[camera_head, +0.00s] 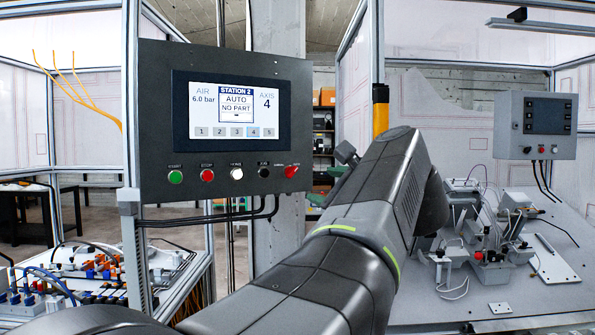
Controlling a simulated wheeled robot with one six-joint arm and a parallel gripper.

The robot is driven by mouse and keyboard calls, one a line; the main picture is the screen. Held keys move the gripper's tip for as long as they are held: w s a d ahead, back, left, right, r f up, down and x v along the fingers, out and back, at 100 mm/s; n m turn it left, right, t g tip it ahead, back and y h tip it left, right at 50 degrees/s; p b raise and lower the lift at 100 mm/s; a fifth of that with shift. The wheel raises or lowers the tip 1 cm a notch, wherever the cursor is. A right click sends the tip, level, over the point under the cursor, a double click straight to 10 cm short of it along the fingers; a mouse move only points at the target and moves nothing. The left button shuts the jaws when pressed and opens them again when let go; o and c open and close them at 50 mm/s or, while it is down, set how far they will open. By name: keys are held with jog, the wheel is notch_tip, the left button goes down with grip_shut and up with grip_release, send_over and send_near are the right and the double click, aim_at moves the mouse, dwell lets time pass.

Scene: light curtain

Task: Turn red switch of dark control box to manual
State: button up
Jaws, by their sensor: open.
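The dark control box (225,155) hangs on a grey post at the left centre. Its screen (236,110) reads STATION 2, AUTO, NO PART. The red switch (291,171) sits at the right end of the row below the screen; its knob looks tilted, and the labels beside it are too small to read. My gripper (341,161) shows only partly, as dark fingers pointing left from behind my arm. It is open and empty, to the right of the red switch and apart from it. The rest of it is hidden by my arm.
Green (175,177), red (207,175), white (236,174) and black (263,172) controls share the row with the switch. Cables (215,215) hang below the box. A lighter control box (535,125) and a workbench (540,290) with fixtures stand at right. Another equipped bench stands at lower left.

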aim_at(294, 173)
jog(key=p+x, duration=0.1)
jog(key=x, duration=0.3)
jog(key=r+p+x, duration=0.1)
jog(key=x, duration=0.4)
jog(key=p+x, duration=0.1)
jog(key=x, duration=0.4)
jog(key=shift+d+r, duration=0.15)
jog(key=shift+r, duration=0.05)
jog(key=c, duration=1)
